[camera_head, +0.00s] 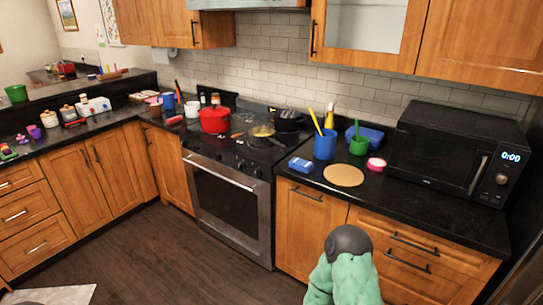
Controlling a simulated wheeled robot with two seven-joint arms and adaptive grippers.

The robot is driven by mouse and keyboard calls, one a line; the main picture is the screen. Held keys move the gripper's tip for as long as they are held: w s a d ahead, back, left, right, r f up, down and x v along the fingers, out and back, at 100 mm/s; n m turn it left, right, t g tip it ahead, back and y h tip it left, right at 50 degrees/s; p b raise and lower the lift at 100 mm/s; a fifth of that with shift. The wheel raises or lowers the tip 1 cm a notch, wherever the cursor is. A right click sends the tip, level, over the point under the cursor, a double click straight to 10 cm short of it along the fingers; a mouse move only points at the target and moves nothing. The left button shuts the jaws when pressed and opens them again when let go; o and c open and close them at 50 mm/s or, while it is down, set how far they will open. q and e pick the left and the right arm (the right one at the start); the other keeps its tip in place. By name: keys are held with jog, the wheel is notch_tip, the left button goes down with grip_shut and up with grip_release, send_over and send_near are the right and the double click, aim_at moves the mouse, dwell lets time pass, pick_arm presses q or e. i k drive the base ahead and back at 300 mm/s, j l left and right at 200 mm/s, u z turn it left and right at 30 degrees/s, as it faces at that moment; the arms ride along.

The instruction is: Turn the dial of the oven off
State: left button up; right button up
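The oven (225,205) stands left of the middle, with a steel front, a dark glass door and a long handle across the top of the door. Its door looks shut. Several small dark dials (241,166) sit in a row on the black strip above the handle. They are too small and dark for me to tell how any of them is turned. Neither of my grippers is in view, so I cannot see whether they are open or shut.
A red pot (214,120) and a pan (262,132) stand on the cooktop. The counter to the right holds a blue cup (325,146), a round tan board (343,175) and a black microwave (448,150). The wooden floor (165,255) before the oven is clear.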

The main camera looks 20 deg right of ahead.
aim_at(217, 155)
jog(key=z, duration=0.2)
jog(key=i+j, duration=0.2)
jog(key=i, duration=0.2)
jog(key=i+j, duration=0.25)
jog(key=i, duration=0.2)
